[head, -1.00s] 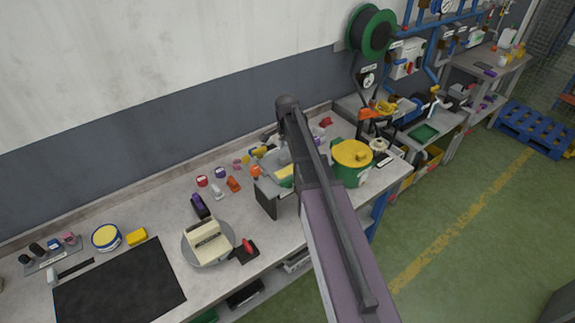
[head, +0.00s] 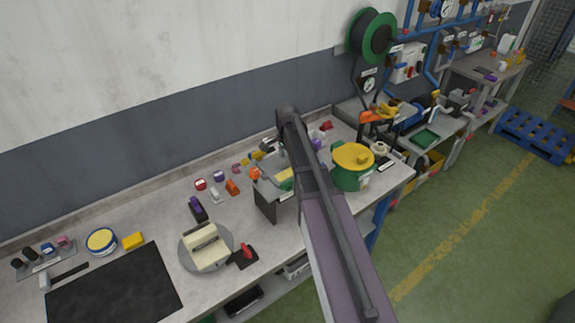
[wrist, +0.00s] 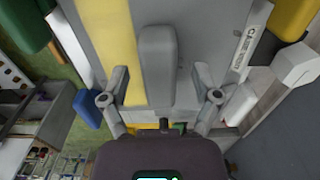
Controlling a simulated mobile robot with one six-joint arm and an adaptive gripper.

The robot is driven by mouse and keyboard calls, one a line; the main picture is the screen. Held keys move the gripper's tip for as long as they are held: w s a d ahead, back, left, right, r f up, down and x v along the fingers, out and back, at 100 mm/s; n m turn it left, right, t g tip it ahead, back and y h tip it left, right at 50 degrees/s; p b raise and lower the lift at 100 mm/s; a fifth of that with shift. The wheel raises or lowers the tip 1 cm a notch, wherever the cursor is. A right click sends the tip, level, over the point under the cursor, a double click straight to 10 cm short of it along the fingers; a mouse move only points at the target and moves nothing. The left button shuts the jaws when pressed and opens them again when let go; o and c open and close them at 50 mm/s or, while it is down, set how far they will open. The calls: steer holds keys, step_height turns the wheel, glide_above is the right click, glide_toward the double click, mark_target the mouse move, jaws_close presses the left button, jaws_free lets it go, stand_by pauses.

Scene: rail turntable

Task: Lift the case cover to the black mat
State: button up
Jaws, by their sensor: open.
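The case cover appears in the wrist view as a grey plate (wrist: 205,25) with a yellow stripe and a raised grey handle (wrist: 158,60). My gripper (wrist: 160,78) is open, with one finger on each side of this handle; I cannot tell whether they touch it. In the head view the grey case (head: 266,203) stands on the bench, partly hidden behind my arm, with a yellow patch on top. My gripper is mostly hidden there. The black mat (head: 115,292) lies flat and bare at the bench's front left.
A round grey turntable (head: 228,262) with a cream block (head: 205,248) stands between mat and case. A green pot with a yellow lid (head: 353,165) is close right of the case. Small coloured parts lie behind; a yellow block (head: 133,241) and round tin (head: 101,240) border the mat.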

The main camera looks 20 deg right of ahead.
jaws_close()
steer(key=shift+r, duration=0.2)
stand_by(0.3)
step_height(320, 180, up, 10)
steer(key=p, duration=1)
steer(key=shift+f, duration=0.2)
stand_by(0.4)
